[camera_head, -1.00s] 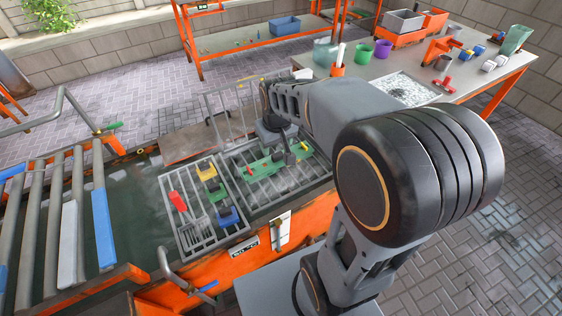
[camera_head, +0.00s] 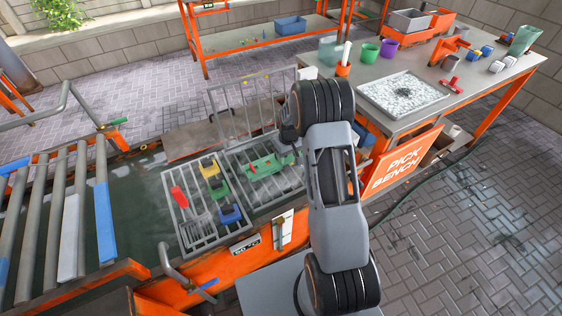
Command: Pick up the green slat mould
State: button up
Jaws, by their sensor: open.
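The green slat mould (camera_head: 262,167) is a long green piece lying across the bars of the right-hand wire basket (camera_head: 257,204). A small yellow part and a small red part show on it. My gripper (camera_head: 287,153) is open, close to the right end of the mould. It is small in the view and my arm covers much of it, so I cannot tell whether it touches the mould. The mould's right end is partly hidden.
A left-hand basket (camera_head: 205,239) holds a red-handled tool (camera_head: 178,199) and yellow, green and blue clamps. Rollers (camera_head: 62,215) stand at left. The pick bench (camera_head: 385,125) at right carries a white speckled tray (camera_head: 402,94) and several cups. An upright wire panel (camera_head: 255,103) stands behind the baskets.

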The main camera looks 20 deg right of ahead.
aim_at(288, 168)
jog(key=shift+d+f+p, duration=0.15)
jog(key=shift+f+p, duration=0.15)
jog(key=shift+f, duration=3.25)
grip_shut()
jog(key=shift+r, duration=0.15)
